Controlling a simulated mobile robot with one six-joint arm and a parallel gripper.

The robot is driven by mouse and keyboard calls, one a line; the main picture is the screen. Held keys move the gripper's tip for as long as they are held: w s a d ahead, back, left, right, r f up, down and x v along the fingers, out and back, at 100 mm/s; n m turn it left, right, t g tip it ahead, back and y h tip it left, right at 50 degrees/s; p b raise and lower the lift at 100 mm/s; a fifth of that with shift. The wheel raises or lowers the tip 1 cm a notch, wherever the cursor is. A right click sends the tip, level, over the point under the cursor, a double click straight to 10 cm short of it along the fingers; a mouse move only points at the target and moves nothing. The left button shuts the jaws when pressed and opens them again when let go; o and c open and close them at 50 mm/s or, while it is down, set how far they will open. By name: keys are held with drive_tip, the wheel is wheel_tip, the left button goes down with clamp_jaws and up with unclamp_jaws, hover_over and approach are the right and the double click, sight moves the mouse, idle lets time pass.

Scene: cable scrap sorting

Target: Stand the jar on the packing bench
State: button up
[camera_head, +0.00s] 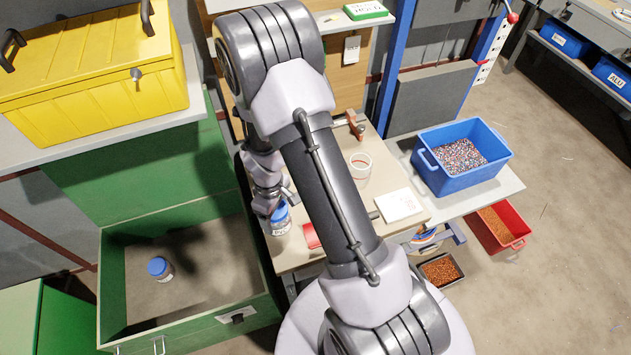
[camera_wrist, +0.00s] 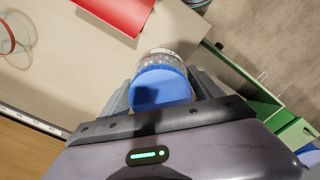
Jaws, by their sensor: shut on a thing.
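A clear jar with a blue lid (camera_head: 281,222) is held in my gripper (camera_head: 277,202), at the left edge of the tan bench (camera_head: 300,258). The wrist view shows the blue lid (camera_wrist: 162,89) between the two fingers of my gripper (camera_wrist: 160,95), which are shut on the jar's sides. The bench top (camera_wrist: 85,65) lies beneath and beside it. I cannot tell whether the jar's base touches the bench, as its lower part is hidden. A second jar with a blue lid (camera_head: 160,268) stands in the green open-topped drawer.
On the bench are a red item (camera_head: 311,236), a clear round container (camera_head: 360,167), a white card (camera_head: 398,205) and a red-headed tool (camera_head: 353,122). A blue bin of granules (camera_head: 462,165) stands at right. The green drawer (camera_head: 190,325) adjoins the bench's left side.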

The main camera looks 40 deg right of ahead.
drive_tip(key=w+d+f+b, duration=0.1)
drive_tip(key=w+d, duration=0.1)
drive_tip(key=d, duration=0.1)
drive_tip(key=w+d+f+b, duration=0.1)
drive_tip(key=w+d+f, duration=0.1)
drive_tip(key=d, duration=0.1)
drive_tip(key=w+d+f, duration=0.2)
drive_tip(key=d, duration=0.1)
drive_tip(key=shift+w+d+b, duration=0.15)
drive_tip(key=shift+w+b, duration=0.2)
drive_tip(key=shift+b, duration=0.05)
drive_tip(key=shift+r, duration=0.15)
drive_tip(key=o, duration=1.5)
